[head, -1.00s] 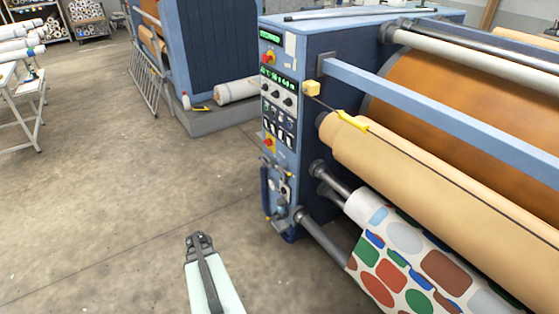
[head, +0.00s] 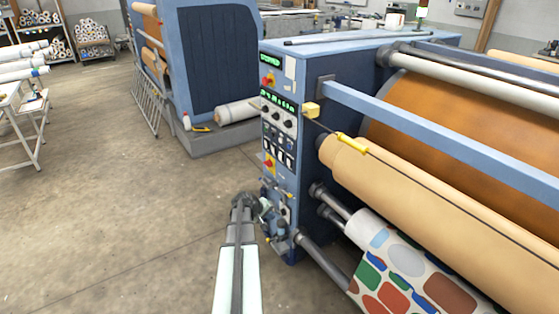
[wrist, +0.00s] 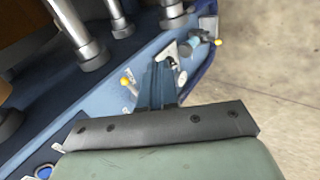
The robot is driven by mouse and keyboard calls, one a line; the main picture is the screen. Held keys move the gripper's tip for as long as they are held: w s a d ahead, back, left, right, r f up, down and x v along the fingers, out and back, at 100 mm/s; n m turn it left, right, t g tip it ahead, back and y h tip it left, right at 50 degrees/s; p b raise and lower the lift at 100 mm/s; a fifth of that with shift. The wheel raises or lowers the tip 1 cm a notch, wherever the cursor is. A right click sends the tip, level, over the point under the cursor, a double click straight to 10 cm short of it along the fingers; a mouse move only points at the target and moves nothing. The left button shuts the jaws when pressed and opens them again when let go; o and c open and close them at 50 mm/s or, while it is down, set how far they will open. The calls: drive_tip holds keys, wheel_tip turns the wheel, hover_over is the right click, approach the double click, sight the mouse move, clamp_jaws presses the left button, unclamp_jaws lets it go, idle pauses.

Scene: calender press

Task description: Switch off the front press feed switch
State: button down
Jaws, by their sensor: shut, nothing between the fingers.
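The front press (head: 345,85) is a blue machine with a control panel (head: 281,118) on its near end face. The panel carries green displays, dark knobs, red buttons on yellow and a block of small black-and-white rocker switches (head: 280,139). I cannot read the labels, so I cannot tell which is the feed switch. My gripper (wrist: 158,82) is shut and empty in the wrist view, its fingers pointing at the lower end face by the fittings.
Near the fingers are a yellow-knobbed lever (wrist: 127,82) and a second yellow knob (wrist: 218,42). Tan and patterned rolls lie right.

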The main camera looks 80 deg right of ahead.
drive_tip(key=d+r+n+h, duration=0.3)
drive_tip(key=d+r, duration=0.3)
drive_tip(key=d, duration=0.3)
drive_tip(key=n+t+h, duration=0.2)
drive_tip(key=n+h, duration=0.3)
drive_tip(key=n, duration=0.4)
approach(280, 156)
wheel_tip(280, 156, down, 4)
drive_tip(key=w+a, duration=0.1)
drive_tip(key=w, duration=0.1)
drive_tip(key=w+n+t, duration=0.1)
drive_tip(key=n, duration=0.1)
drive_tip(key=w+r+n+t, duration=0.1)
drive_tip(key=w+n, duration=0.1)
drive_tip(key=w+n+t, duration=0.1)
drive_tip(key=w+n, duration=0.1)
drive_tip(key=n, duration=0.1)
drive_tip(key=shift+d+r+h, duration=0.15)
drive_tip(key=shift+h, duration=0.25)
drive_tip(key=s+d+f, duration=0.1)
drive_tip(key=s+d, duration=0.5)
drive_tip(key=shift+s+d+f, duration=0.1)
drive_tip(key=shift+s+d, duration=0.05)
drive_tip(key=shift+s+d, duration=0.25)
